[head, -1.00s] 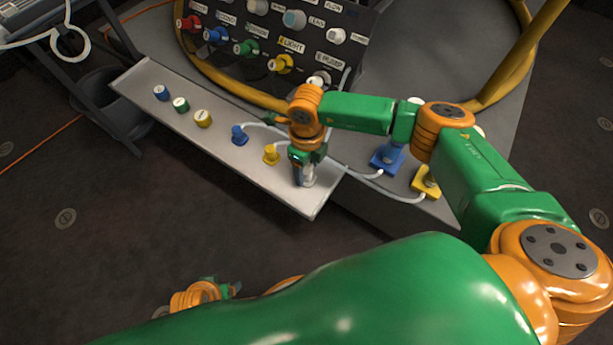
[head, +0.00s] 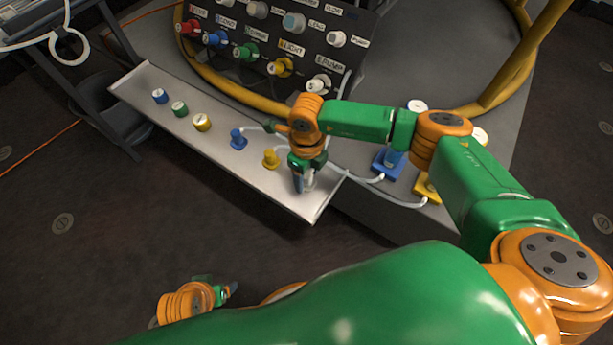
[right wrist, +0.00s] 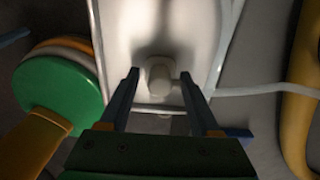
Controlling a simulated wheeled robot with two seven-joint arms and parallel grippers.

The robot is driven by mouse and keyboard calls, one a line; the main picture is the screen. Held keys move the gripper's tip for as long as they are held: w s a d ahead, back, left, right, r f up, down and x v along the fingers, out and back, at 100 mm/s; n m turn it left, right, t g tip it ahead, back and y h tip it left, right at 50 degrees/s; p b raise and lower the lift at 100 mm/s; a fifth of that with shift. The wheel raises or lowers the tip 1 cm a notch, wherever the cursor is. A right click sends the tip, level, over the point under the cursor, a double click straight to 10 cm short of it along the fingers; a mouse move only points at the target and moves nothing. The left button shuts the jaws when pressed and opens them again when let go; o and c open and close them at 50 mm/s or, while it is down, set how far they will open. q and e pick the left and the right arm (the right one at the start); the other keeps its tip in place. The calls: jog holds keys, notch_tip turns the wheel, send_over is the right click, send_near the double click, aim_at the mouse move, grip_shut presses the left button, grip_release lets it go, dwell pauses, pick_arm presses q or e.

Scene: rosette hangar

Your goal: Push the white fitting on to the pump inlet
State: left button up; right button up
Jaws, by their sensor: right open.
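The white fitting (head: 309,181) stands at the near right end of the long grey tray (head: 262,185), with a pale hose close by. My right gripper (head: 302,184) is pointed down over it and partly hides it in the head view. In the right wrist view the fitting (right wrist: 159,78) lies between the two open, dark fingers of the gripper (right wrist: 158,74), with a gap visible on each side. The pump inlet (head: 318,85) is a white port at the lower right of the dark labelled panel, beside the pump label. My left gripper (head: 226,292) is low at the bottom left, away from the tray.
Blue, green and yellow-banded caps and a blue fitting (head: 238,140) and yellow fitting (head: 271,158) stand along the tray. Blue (head: 387,165) and yellow (head: 424,192) bases with hoses are on the right. A yellow ring hose (head: 205,85) curves around the panel (head: 350,22).

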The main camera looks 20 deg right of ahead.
aim_at(307, 174)
jog(key=shift+c, duration=0.2)
grip_shut()
dwell(0.5)
jog(key=shift+r, duration=0.1)
dwell(1.0)
jog(key=shift+r+p, duration=2.6)
jog(key=shift+r, duration=0.3)
